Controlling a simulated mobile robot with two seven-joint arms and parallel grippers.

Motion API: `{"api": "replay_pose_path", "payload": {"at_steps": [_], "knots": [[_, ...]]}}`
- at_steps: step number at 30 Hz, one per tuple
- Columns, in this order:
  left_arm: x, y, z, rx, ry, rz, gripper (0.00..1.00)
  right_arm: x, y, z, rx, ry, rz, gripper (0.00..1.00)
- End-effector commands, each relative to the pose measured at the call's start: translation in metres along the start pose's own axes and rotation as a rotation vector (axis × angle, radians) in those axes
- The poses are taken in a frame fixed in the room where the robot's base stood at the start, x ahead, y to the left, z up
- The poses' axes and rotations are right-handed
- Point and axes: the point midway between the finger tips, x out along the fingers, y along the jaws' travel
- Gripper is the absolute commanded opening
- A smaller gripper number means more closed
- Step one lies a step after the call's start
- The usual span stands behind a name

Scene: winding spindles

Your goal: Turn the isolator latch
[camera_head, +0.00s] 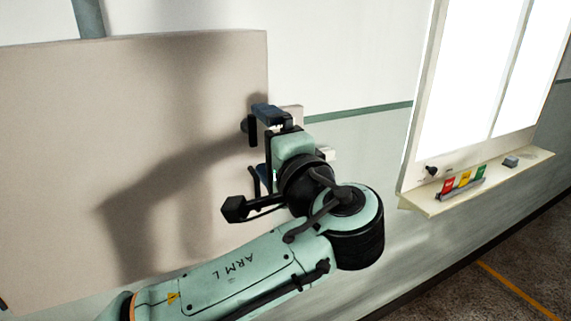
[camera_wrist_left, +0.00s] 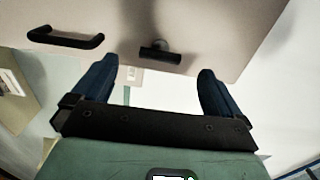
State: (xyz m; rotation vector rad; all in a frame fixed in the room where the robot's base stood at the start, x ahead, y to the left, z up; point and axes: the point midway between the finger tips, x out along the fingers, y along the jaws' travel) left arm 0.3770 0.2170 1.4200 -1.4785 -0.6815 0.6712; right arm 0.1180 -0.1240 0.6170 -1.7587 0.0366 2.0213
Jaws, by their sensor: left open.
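In the left wrist view a dark latch (camera_wrist_left: 160,52) with a short crossbar sits on the beige panel (camera_wrist_left: 200,20), close to its edge. My left gripper (camera_wrist_left: 155,80) is open and empty, with its blue fingers apart. The latch shows between the fingers, beyond their tips, and nothing is held. In the head view my left gripper (camera_head: 258,150) is at the right edge of the beige panel (camera_head: 130,130). A small dark part of the latch (camera_head: 244,126) shows behind the upper finger; the rest is hidden. My right gripper is in neither view.
A black bar handle (camera_wrist_left: 65,38) is on the panel, left of the latch in the wrist view. A pale wall plate (camera_wrist_left: 134,75) is beyond the panel edge.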

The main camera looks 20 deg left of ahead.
Motion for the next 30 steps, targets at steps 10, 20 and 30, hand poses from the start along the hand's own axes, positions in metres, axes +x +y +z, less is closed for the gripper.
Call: {"api": "replay_pose_path", "payload": {"at_steps": [10, 20, 30], "knots": [[-0.071, 0.0, -0.001, 0.0, 0.004, 0.0, 1.0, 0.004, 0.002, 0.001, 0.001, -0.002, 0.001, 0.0], [-0.087, 0.0, 0.0, 0.0, 0.0, 0.0, 1.0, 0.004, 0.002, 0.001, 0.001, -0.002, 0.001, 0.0], [-0.086, 0.0, 0.0, 0.0, 0.001, 0.0, 1.0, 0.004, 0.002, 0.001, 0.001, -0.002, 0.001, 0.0]]}}
